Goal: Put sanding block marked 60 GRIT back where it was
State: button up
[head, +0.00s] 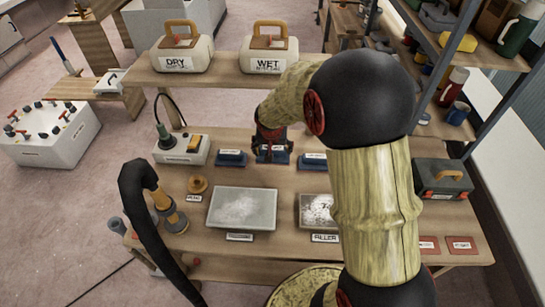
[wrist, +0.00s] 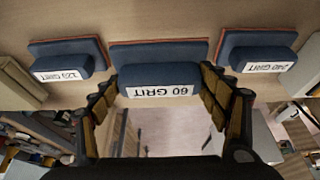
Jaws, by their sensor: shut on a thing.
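The sanding block marked 60 GRIT (wrist: 158,80) is dark blue with a reddish edge along its base. My gripper (wrist: 160,98) is shut on its raised grip, with one finger at each end and the white label showing upside down between them. In the head view my gripper (head: 272,143) is over the workbench, with the blue block (head: 272,157) under it, level and in line with its neighbours. It looks larger than they do in the wrist view; I cannot tell whether its base touches the bench.
Similar blocks marked 120 GRIT (wrist: 62,67) and 240 GRIT (wrist: 263,60) lie close on either side. A grey tray (head: 242,208) and a filler tray (head: 315,212) are nearer me. The DRY (head: 182,52) and WET (head: 269,47) containers stand on the shelf behind.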

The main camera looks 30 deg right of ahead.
jog(key=shift+w+d+f, duration=0.25)
jog(key=shift+w+f, duration=0.3)
jog(key=shift+f, duration=0.15)
jog(key=shift+w+f+b, duration=0.1)
jog(key=shift+f+b, duration=0.45)
jog(key=shift+f, duration=1)
jog(key=shift+f, duration=0.1)
jog(key=shift+f, duration=0.15)
jog(key=o, duration=1)
jog(key=shift+o, duration=0.5)
